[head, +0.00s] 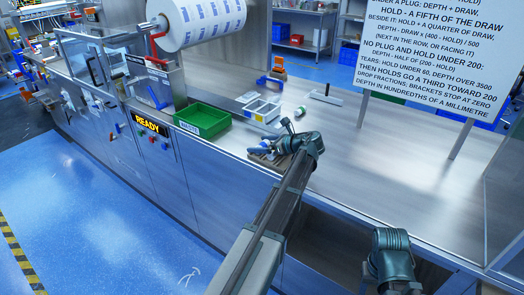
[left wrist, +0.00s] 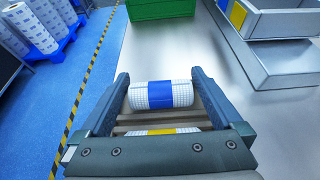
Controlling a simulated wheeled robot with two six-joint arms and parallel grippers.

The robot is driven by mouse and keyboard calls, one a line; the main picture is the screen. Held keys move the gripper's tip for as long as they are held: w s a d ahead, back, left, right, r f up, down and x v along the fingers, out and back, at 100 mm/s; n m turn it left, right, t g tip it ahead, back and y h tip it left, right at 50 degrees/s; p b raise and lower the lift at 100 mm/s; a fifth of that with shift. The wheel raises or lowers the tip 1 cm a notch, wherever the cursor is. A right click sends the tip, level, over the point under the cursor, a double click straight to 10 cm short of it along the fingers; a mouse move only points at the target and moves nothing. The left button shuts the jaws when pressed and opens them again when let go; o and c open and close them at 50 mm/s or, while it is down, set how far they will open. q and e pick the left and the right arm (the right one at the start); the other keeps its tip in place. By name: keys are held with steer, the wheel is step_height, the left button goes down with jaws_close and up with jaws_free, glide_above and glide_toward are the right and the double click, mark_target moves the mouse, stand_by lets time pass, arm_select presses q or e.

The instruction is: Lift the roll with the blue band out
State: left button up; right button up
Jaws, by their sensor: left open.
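The roll with the blue band (left wrist: 161,95) is white with a fine grid and lies on its side in a brown slatted rack (left wrist: 125,118). My left gripper (left wrist: 161,76) is open, with one finger beyond each end of this roll in the left wrist view. I cannot tell whether the fingers touch it. A second white roll with a yellow band (left wrist: 160,131) lies behind it, partly hidden by the gripper body. In the head view my left gripper (head: 264,149) is low over the rack (head: 268,160) near the counter's front edge, and the blue-banded roll is hard to make out.
A green bin (head: 203,121) stands left of the rack. Grey-white trays (head: 262,108) and a small white roll with green (head: 300,112) lie farther back. A sign board (head: 440,45) stands at the right. The counter (head: 375,160) right of my left arm is clear.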

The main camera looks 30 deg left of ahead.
arm_select(q)
steer(key=c, duration=1)
steer(key=shift+r, duration=0.15)
steer(key=shift+c, duration=0.2)
